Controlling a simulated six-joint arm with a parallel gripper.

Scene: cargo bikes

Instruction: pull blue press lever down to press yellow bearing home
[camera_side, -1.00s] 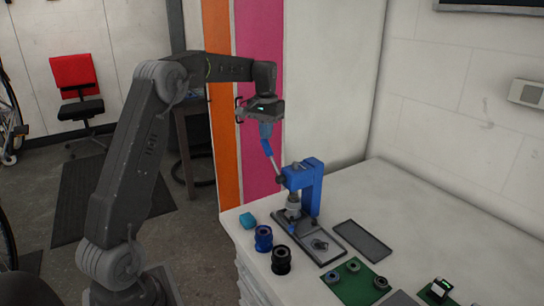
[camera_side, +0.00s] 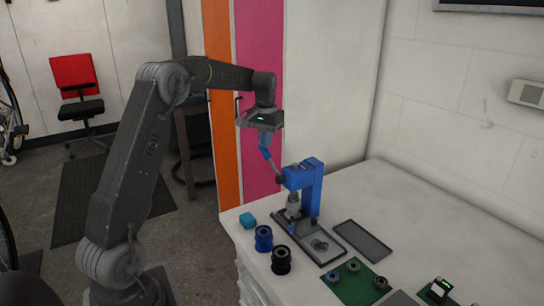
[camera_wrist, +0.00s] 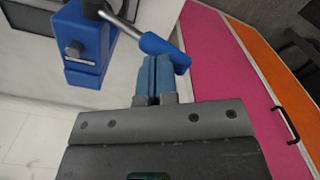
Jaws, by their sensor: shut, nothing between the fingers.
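The blue press (camera_side: 312,180) stands on the bench with a grey ram (camera_side: 293,203) pointing down. Its lever rises to the upper left and ends in a blue grip (camera_side: 265,153). My gripper (camera_side: 263,143) points down, shut, with nothing between its fingers, at the upper end of the grip. In the wrist view the blue lever grip (camera_wrist: 165,52) lies tilted just beyond my shut fingertips (camera_wrist: 153,62). It overlaps them in the picture, and I cannot tell if they touch. No yellow bearing can be made out; the spot under the ram is too small to read.
A teal block (camera_side: 247,220), a blue spool (camera_side: 263,238) and a black spool (camera_side: 281,260) stand left of the press. A dark tray (camera_side: 362,241) lies to its right. A green mat (camera_side: 356,288) with ring parts is at the front. The bench's back right is clear.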

